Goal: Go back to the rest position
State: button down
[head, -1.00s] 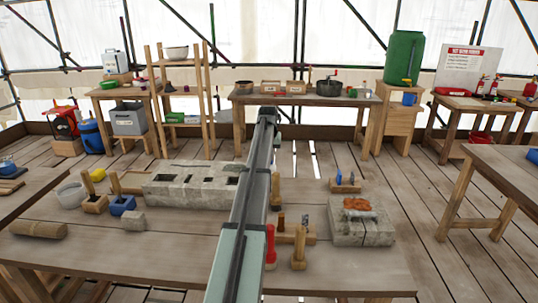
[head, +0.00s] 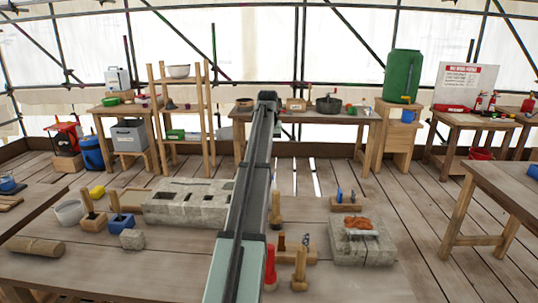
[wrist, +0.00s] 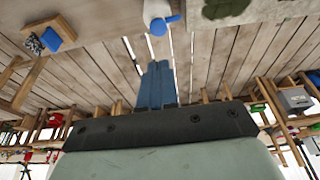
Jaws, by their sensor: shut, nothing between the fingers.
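My gripper (wrist: 157,85) shows in the wrist view as two blue fingers pressed together, with nothing between them. It points out over the plank floor, clear of the objects around it. In the head view my arm reaches from the bottom centre up over the workbench (head: 120,270); its fingertips cannot be made out there. The long pale stone block (head: 188,208) with square holes lies left of the arm. A second stone block (head: 362,245) with an orange-brown patch on top lies to the right.
Between arm and right block stand wooden-handled tools (head: 300,268) and a red handle (head: 270,265). A shelf (head: 183,110) and a back bench (head: 340,114) stand beyond open floor.

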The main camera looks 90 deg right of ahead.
jog(key=shift+a+r, duration=0.1)
jog(key=shift+r, duration=0.2)
dwell(0.4)
